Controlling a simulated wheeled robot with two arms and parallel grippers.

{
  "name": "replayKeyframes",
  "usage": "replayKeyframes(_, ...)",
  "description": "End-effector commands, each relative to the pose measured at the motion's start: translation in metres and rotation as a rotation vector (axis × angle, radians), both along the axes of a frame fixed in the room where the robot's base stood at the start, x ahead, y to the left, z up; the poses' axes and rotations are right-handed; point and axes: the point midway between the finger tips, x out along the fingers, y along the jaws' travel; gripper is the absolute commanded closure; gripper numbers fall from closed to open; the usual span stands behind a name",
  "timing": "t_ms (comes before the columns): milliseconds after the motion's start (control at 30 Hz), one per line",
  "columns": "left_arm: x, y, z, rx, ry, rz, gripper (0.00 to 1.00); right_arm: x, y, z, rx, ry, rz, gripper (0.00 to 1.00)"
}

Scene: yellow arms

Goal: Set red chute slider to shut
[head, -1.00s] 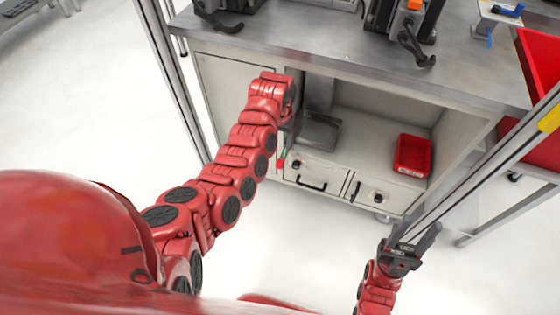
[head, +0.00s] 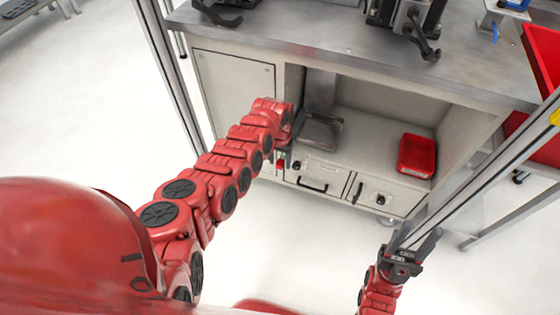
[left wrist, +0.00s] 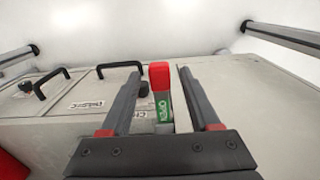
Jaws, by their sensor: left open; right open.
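The red chute slider (left wrist: 159,76) shows in the left wrist view as a red block on the cabinet front. A green label (left wrist: 163,104) that seems to read OPEN is beside it. My left gripper (left wrist: 156,72) is open, with one finger on each side of the red block in the picture; I cannot tell whether either finger touches it. In the head view my left gripper (head: 284,150) is at the cabinet front, where only a bit of red (head: 281,164) shows beside it. My right gripper (head: 425,238) is open and empty, away from the cabinet.
The cabinet front has drawers with black handles (head: 313,188) and black knobs. A red bin (head: 417,155) and a grey metal tray (head: 320,131) sit on the shelf above. A metal post (head: 500,170) stands near my right gripper. The white floor ahead of the cabinet is clear.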

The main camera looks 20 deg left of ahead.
Motion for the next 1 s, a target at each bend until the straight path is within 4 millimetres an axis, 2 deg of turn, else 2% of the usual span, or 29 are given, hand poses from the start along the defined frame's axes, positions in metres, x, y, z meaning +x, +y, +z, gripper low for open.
replayKeyframes(33, -0.0001, 0.0000, 0.0000, 0.000, 0.000, 0.000, 0.41, 0.0000, 0.0000, 0.0001, 0.000, 0.000, 0.000, 0.50)
replayKeyframes(367, -0.0004, -0.0001, -0.0001, 0.000, 0.001, 0.000, 1.00, 0.0000, 0.0000, 0.0001, 0.000, 0.000, 0.000, 0.50)
replayKeyframes(1000, -0.0008, -0.0001, -0.0004, 0.000, 0.002, 0.000, 1.00, 0.0000, 0.0000, 0.0000, 0.000, 0.000, 0.000, 0.50)
